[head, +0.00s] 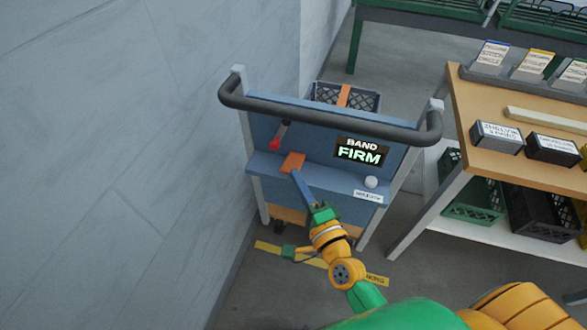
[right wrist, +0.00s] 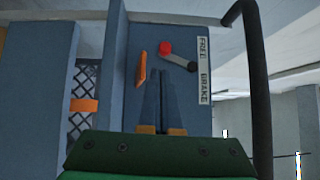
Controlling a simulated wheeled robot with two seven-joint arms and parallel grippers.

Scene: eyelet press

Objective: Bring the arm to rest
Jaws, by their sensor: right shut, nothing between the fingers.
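My right gripper (head: 296,174) reaches up from the bottom of the head view to the blue cart (head: 310,133). Its slim fingers are together and empty, and they also show shut in the right wrist view (right wrist: 161,85). In the head view the tips overlap the lower edge of an orange piece (head: 292,161) on the cart; I cannot tell whether they touch. In the wrist view the orange piece (right wrist: 140,69) is just left of the tips. A lever with a red knob (right wrist: 166,47) sits above them, beside a label reading FREE and BRAKE (right wrist: 203,70). My left gripper is out of view.
A dark handlebar (head: 330,118) runs across the cart's top, above a lit sign reading BAND FIRM (head: 361,151). A grey wall (head: 110,150) stands close on the left. A wooden-topped bench (head: 480,100) with crates stands on the right. Floor shows between cart and bench.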

